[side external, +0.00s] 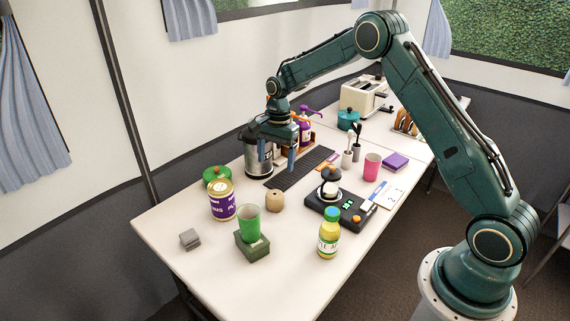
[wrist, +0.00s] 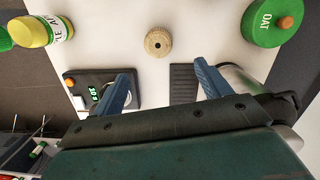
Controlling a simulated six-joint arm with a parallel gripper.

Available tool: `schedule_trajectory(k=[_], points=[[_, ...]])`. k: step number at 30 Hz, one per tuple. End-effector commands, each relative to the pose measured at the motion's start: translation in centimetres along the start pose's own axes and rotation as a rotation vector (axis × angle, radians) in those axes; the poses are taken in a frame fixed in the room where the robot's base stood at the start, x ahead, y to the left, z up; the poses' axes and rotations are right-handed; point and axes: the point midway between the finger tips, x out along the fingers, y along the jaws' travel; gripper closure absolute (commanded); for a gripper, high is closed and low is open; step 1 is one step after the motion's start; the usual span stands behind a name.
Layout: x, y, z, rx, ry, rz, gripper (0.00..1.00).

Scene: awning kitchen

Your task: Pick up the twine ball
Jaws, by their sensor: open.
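The twine ball (side external: 275,202) is a small tan ball standing on the white table, between the purple-labelled tin and the black scale. It also shows in the wrist view (wrist: 158,43), at the top middle, with a dark hole in its top. My gripper (side external: 293,160) is open and empty, above the table near the dark ridged mat and the steel kettle. In the wrist view its two blue fingers (wrist: 162,88) are spread apart, and the twine ball lies beyond their tips, apart from them.
A purple-labelled tin (side external: 222,199), a green cup (side external: 249,223) on a green block, a yellow bottle (side external: 328,236) and a black scale (side external: 341,212) stand around the ball. The steel kettle (side external: 258,158) is close beside my gripper.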

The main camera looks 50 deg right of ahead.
Motion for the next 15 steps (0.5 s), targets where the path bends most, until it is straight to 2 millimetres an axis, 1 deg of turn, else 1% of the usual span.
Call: schedule_trajectory(k=[4,8,15], points=[[0.4,0.0,0.0,-0.001,0.0,0.001,0.24],[1.4,0.1,0.0,-0.001,-0.001,0.002,0.24],[4.9,0.1,0.0,-0.002,-0.001,0.004,0.24]])
